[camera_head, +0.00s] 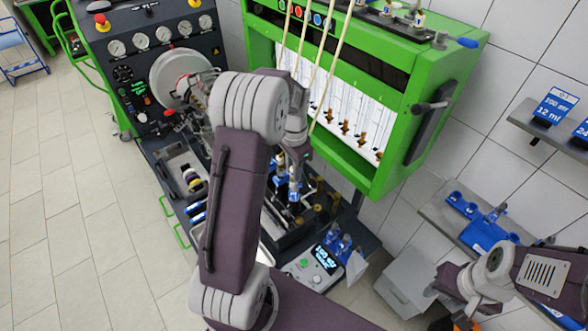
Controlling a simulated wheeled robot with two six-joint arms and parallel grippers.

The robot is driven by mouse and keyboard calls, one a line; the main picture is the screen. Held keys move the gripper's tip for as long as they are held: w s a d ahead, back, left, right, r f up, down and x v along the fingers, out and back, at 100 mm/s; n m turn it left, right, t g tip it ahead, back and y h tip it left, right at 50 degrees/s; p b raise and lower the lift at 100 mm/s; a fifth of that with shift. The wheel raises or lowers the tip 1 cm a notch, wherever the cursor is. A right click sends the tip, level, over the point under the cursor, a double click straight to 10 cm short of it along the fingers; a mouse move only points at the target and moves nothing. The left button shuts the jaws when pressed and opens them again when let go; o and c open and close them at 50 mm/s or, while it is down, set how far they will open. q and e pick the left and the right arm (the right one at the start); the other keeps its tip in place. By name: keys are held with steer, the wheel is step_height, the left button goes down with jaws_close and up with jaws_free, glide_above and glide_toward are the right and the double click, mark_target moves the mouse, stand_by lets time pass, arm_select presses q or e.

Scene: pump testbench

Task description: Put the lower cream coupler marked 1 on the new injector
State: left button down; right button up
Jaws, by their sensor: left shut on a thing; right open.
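My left gripper (295,158) is over the middle of the testbench, pointing down, largely hidden by my own forearm. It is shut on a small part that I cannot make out. A cream hose (326,80) runs down from the top and ends close to this gripper. A blue and white upright part (294,186), perhaps the injector, stands just below the gripper; I cannot tell whether they touch. The mark 1 on a coupler is too small to see. My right gripper (448,306) is open at the lower right, far from the bench well.
A green cabinet (462,62) with glass tubes stands behind the bench. A control box with a display (314,268) and blue holders (338,240) sit at the bench's front right. A grey shelf with blue trays (483,235) is at the right.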

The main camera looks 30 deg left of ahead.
arm_select(q)
steer(key=shift+f, duration=0.5)
stand_by(0.4)
steer(key=c, duration=1.5)
jaws_free()
step_height(320, 180, up, 6)
steer(key=p, duration=0.4)
steer(key=shift+p, duration=0.4)
steer(key=shift+r, duration=2.5)
